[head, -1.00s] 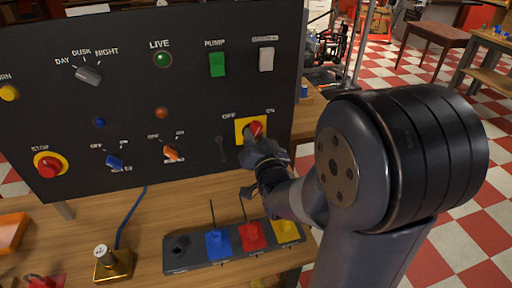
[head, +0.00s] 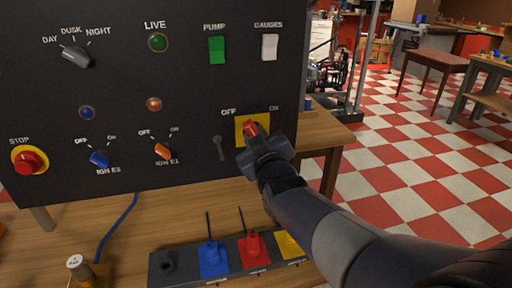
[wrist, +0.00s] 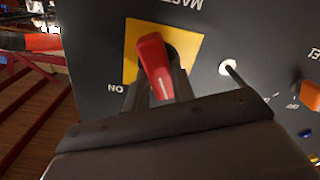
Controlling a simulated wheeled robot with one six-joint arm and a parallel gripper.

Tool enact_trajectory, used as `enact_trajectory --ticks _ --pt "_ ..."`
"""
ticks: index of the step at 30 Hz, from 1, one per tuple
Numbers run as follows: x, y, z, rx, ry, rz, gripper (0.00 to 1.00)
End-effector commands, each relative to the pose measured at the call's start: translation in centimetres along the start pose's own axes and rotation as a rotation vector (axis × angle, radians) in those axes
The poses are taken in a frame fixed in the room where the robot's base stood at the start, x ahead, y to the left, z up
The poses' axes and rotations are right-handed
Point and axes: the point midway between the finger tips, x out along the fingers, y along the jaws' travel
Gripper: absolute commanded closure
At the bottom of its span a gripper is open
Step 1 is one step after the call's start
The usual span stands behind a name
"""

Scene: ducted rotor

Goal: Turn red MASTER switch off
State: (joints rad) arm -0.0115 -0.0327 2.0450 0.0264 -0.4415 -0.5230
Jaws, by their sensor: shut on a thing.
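The red MASTER switch (head: 250,128) is a rotary knob on a yellow square plate (head: 240,134) at the lower right of the black panel, with OFF printed at its upper left and ON at its upper right. In the wrist view the red knob (wrist: 154,68) stands between my gripper's fingers, its white mark toward me. My gripper (head: 260,142) is at the panel, shut on the knob; it also shows in the wrist view (wrist: 158,92). The gripper hides part of the plate in the head view. The MASTER lettering shows upside down in the wrist view.
A small lever (head: 219,147) sits just left of the switch. The orange IGN E1 knob (head: 162,151), blue IGN E2 knob (head: 99,158) and STOP button (head: 29,161) are further left. A box with coloured levers (head: 212,258) lies on the bench below.

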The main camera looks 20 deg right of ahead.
Motion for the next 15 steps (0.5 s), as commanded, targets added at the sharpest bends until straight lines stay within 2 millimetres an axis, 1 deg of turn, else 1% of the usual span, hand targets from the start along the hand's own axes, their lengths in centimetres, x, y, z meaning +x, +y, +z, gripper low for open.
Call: enact_trajectory --ticks 1,6,15 --pt "0.00 -0.18 0.23 -0.038 0.003 0.001 0.99" --pt "0.01 -0.18 0.14 -0.153 0.003 0.001 0.99" --pt "0.01 -0.16 0.05 -0.272 0.001 0.001 0.99"
